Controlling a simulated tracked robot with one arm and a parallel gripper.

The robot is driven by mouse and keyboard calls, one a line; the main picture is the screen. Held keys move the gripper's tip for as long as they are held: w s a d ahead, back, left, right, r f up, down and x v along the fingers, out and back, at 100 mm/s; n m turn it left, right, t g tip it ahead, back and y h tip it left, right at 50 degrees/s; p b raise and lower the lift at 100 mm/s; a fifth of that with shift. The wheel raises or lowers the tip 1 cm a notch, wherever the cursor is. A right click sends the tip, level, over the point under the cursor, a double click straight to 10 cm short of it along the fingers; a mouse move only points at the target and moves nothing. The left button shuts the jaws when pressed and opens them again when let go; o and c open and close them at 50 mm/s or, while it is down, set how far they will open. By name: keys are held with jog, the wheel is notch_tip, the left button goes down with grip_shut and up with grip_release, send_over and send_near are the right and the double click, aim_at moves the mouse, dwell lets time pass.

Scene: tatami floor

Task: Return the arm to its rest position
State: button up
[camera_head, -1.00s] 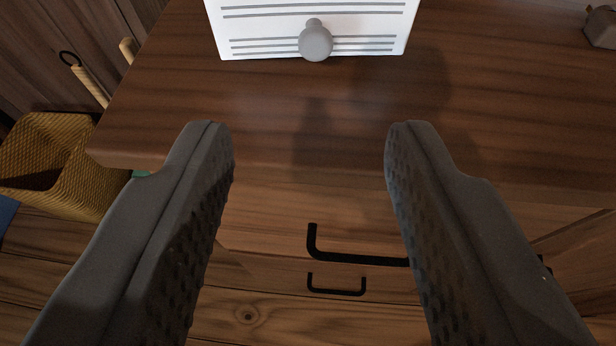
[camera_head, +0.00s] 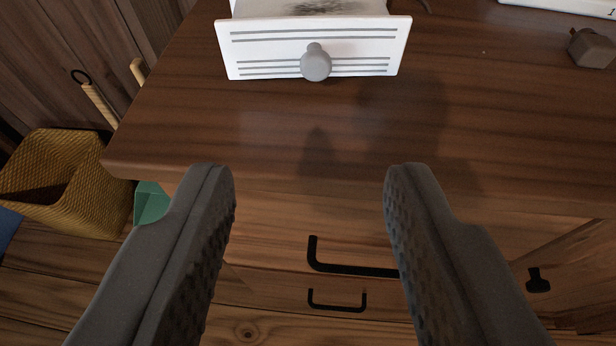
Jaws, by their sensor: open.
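My gripper (camera_head: 308,175) is open and empty, its two dark grey textured fingers apart in the lower half of the view. Between and beyond the fingertips is the front of a dark wooden cabinet top (camera_head: 240,135). A small white drawer box (camera_head: 270,55) with grey lines and a round grey knob (camera_head: 316,64) stands on that top beyond the fingers. The fingers appear apart from it. Some dark stuff shows inside the white drawer at the top edge.
Black handles (camera_head: 337,305) are on the cabinet front below. A yellow woven basket (camera_head: 90,190) and a green object (camera_head: 150,203) are at the left. A small grey-brown block (camera_head: 592,48) and a white item (camera_head: 570,6) lie at the back right.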

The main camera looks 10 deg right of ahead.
jog(key=shift+a+r, duration=0.1)
jog(key=a+r+n+t+y, duration=0.1)
jog(key=a+r+y, duration=0.1)
jog(key=r, duration=0.9)
jog(key=a+r+n+y, duration=0.1)
jog(key=a+r+y, duration=0.1)
jog(key=r, duration=1)
jog(key=s+d+r, duration=0.3)
jog(key=s+r, duration=0.1)
jog(key=r, duration=0.3)
jog(key=s+d+r+t+h, duration=0.1)
jog(key=s+d+r, duration=0.2)
jog(key=r, duration=0.4)
jog(key=s+d+r, duration=0.3)
jog(key=s+r, duration=0.1)
jog(key=r, duration=0.3)
notch_tip(320, 180, up, 14)
jog(key=p, duration=1.4)
jog(key=shift+w+a+f, duration=0.15)
jog(key=shift+w+a, duration=0.2)
jog(key=shift+c, duration=0.5)
